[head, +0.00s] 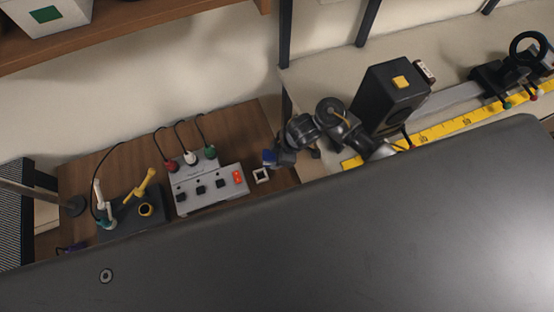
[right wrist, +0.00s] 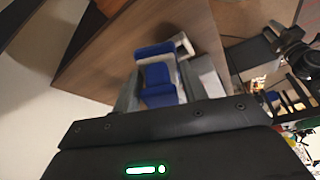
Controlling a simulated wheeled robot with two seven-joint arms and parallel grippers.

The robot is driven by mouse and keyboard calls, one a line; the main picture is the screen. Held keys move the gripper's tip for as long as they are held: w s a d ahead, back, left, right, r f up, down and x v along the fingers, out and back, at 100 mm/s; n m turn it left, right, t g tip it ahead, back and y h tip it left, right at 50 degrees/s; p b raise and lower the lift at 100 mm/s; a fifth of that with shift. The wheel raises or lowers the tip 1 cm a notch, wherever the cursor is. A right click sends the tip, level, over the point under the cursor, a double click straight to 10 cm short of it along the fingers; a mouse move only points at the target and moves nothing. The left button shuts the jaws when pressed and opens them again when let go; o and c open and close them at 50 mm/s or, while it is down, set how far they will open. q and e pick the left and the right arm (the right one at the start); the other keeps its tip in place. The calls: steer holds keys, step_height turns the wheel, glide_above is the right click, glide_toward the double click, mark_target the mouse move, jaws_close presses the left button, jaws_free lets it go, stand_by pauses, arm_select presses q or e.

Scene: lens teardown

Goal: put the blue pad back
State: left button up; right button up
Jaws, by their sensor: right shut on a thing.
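The blue pad (head: 269,155) is held in my right gripper (head: 271,160) at the right end of the wooden table. In the right wrist view the blue pad (right wrist: 157,76) sits between the two grey fingers of that gripper (right wrist: 163,80), which is shut on it. A small white square frame (head: 261,176) lies on the table just below the pad in the head view. It shows partly beyond the pad in the right wrist view (right wrist: 184,44). I cannot tell whether the pad touches it. My left gripper is not in view.
A grey box with switches (head: 212,190) and plugged cables stands left of the frame. A dark block with a yellow-handled part (head: 143,190) is farther left. A black box (head: 389,97) and a yellow ruler (head: 450,127) are on the right bench. A dark surface fills the foreground.

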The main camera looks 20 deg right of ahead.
steer(key=shift+w+d+f, duration=0.15)
steer(key=shift+w+f, duration=0.2)
steer(key=shift+f, duration=0.1)
steer(key=shift+w+d+f, duration=0.1)
steer(key=shift+w+f, duration=0.05)
steer(key=shift+f, duration=0.15)
steer(key=shift+w+d+f+b, duration=0.15)
steer(key=shift+f+b, duration=0.55)
steer(key=shift+f, duration=0.95)
steer(key=shift+f, duration=0.2)
steer(key=o, duration=0.9)
steer(key=shift+o, duration=0.2)
steer(key=shift+r, duration=0.15)
